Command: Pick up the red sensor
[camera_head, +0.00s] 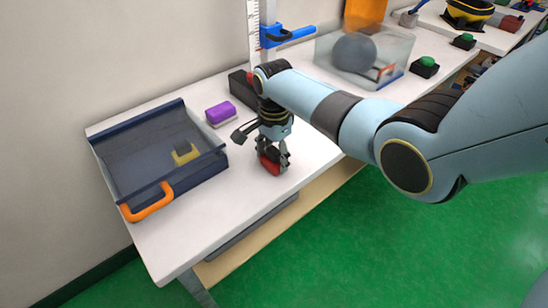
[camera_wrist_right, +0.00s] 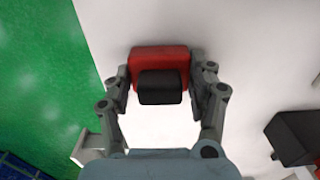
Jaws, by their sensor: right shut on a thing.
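The red sensor (camera_head: 270,164) is a small red block at the white table's front edge in the head view. In the right wrist view the red sensor (camera_wrist_right: 160,62) has a black block on its near face. My right gripper (camera_head: 272,158) reaches down to it, with its fingers on both sides. In the right wrist view the right gripper (camera_wrist_right: 160,85) is shut on the red sensor. I cannot tell if the sensor touches the table. My left gripper is not in view.
A dark blue tray (camera_head: 139,196) with an orange handle (camera_head: 147,203) holds a yellow-and-black piece (camera_head: 185,153). A purple block (camera_head: 221,112) lies behind it. A clear box (camera_head: 395,55) with a grey ball (camera_head: 354,53) stands farther right.

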